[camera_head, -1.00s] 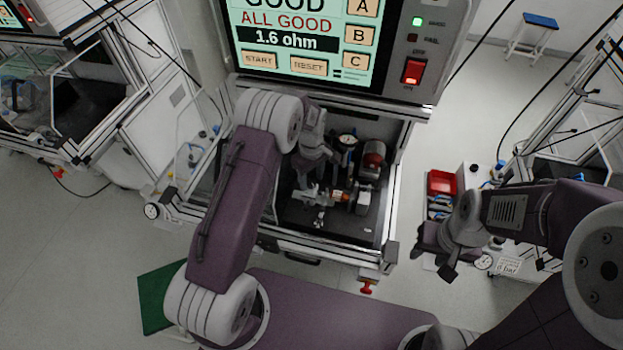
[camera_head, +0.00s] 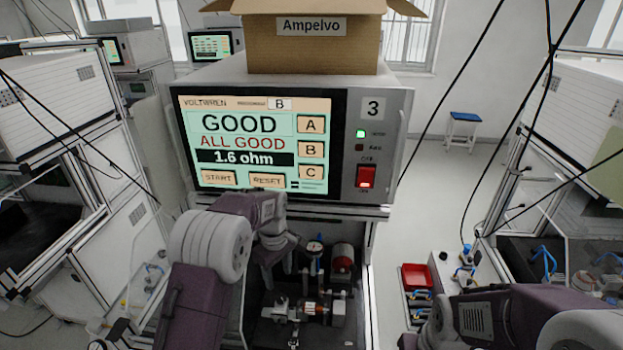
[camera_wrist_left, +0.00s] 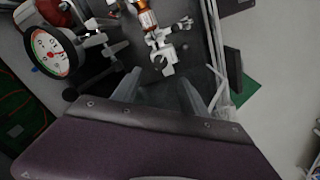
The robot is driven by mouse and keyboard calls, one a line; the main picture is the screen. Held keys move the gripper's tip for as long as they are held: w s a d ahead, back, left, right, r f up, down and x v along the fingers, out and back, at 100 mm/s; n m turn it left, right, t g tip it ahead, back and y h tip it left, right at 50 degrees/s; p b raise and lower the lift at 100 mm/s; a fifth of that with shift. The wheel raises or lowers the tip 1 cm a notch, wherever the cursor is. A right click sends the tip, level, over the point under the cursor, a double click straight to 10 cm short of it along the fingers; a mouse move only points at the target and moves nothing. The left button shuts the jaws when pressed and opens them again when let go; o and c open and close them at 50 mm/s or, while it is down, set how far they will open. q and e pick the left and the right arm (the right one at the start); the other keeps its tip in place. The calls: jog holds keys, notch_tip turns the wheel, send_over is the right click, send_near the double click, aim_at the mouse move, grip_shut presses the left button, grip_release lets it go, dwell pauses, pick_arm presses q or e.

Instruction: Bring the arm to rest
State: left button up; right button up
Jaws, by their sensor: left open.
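My left gripper (camera_head: 280,275) hangs from its wrist in front of the tester's open bay, just below the screen's lower edge. In the left wrist view its two fingers (camera_wrist_left: 168,92) are apart with nothing between them. Beyond them is a fixture with a copper-coloured cylinder (camera_wrist_left: 147,20) and a metal clamp (camera_wrist_left: 165,52); the fixture (camera_head: 300,308) also shows on the dark bay floor in the head view. My right arm (camera_head: 500,318) is at the lower right; its gripper is mostly cut off by the frame's bottom edge.
The tester screen (camera_head: 255,140) reads GOOD, ALL GOOD, 1.6 ohm. A red rocker switch (camera_head: 366,177) is beside it. A cardboard box (camera_head: 312,50) sits on top. A dial gauge (camera_wrist_left: 50,50) stands near my left gripper. A red bin (camera_head: 416,277) is to the right.

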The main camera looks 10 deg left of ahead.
pick_arm(q)
jog(key=s+a+r+m+t+b, duration=0.15)
jog(key=s+r, duration=0.25)
jog(key=s, duration=0.4)
jog(key=s+f+m, duration=0.3)
jog(key=s+m, duration=0.1)
jog(key=s, duration=0.2)
jog(key=s+a+f+m+b, duration=0.1)
jog(key=s+f+m, duration=0.3)
jog(key=s, duration=0.3)
jog(key=shift+s+m, duration=0.3)
jog(key=shift+m, duration=0.35)
jog(key=shift+s, duration=0.15)
